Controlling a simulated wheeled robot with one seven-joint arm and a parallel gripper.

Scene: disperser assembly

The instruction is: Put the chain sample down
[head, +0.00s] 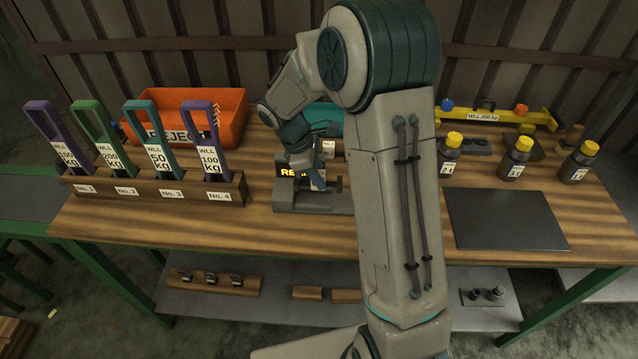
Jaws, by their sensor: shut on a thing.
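My gripper (318,181) is low over a grey test device (305,205) near the middle of the workbench. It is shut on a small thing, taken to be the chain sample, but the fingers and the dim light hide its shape. I cannot tell whether it touches the device. The device has a dark display (287,170) with yellow letters, partly covered by my gripper.
An orange REJECT bin (228,105) stands behind a wooden rack (150,190) of several labelled slings at left. At right are several yellow-capped bottles (519,150), a dark mat (505,220) and a yellow beam (500,114). My arm hides the bench's middle right.

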